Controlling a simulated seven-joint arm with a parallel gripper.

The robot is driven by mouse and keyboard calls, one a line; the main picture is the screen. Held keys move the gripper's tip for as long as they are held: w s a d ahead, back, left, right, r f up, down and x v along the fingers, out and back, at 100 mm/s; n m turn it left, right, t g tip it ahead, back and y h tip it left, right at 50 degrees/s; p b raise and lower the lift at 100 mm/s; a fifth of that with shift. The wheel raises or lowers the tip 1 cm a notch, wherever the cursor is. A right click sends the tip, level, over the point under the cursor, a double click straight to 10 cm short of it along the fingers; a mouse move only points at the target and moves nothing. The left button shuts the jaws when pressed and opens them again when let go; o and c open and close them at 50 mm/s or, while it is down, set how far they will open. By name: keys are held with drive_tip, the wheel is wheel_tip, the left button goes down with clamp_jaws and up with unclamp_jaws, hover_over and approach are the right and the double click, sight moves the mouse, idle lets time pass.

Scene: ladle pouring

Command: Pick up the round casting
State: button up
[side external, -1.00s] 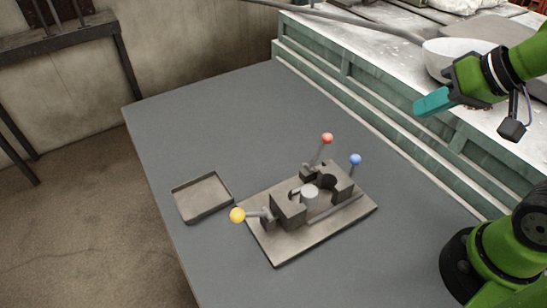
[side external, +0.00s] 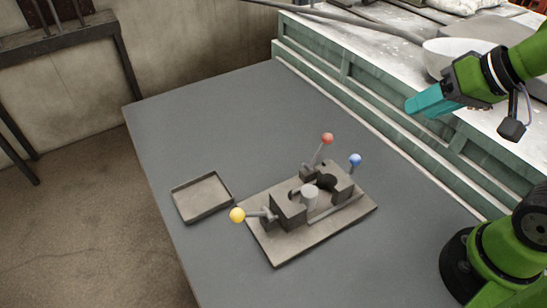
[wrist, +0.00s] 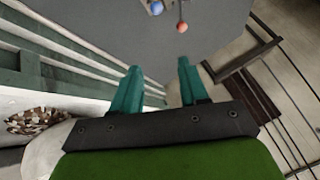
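The round casting appears to be the light grey cylinder (side external: 310,199) standing upright in the middle of the clamping fixture (side external: 290,247), between its dark blocks. My gripper (side external: 414,105) has teal fingers and is high at the upper right, well away from the fixture. In the wrist view its two fingers (wrist: 160,68) are spread apart with nothing between them. The fixture has a yellow-knobbed handle (side external: 237,215) on the left, a red-knobbed lever (side external: 327,138) and a blue-knobbed lever (side external: 355,160). The casting does not show in the wrist view.
An empty shallow tray (side external: 202,210) lies left of the fixture on the grey table (side external: 235,125). A green-sided bench (side external: 375,100) runs along the right, with a white bowl (side external: 450,52) behind my gripper. The far part of the table is clear.

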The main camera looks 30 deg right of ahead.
drive_tip(key=shift+o, duration=0.5)
drive_tip(key=shift+a, duration=0.1)
drive_tip(key=n+g+h, duration=0.2)
drive_tip(key=g, duration=0.5)
hover_over(310, 192)
wheel_tip(310, 192, down, 6)
drive_tip(key=f, duration=1.1)
drive_tip(key=shift+w, duration=0.2)
drive_tip(key=shift+s+f, duration=0.15)
drive_tip(key=shift+f, duration=2.6)
drive_tip(key=shift+c, duration=0.5)
drive_tip(key=c, duration=0.8)
drive_tip(key=shift+r, duration=0.1)
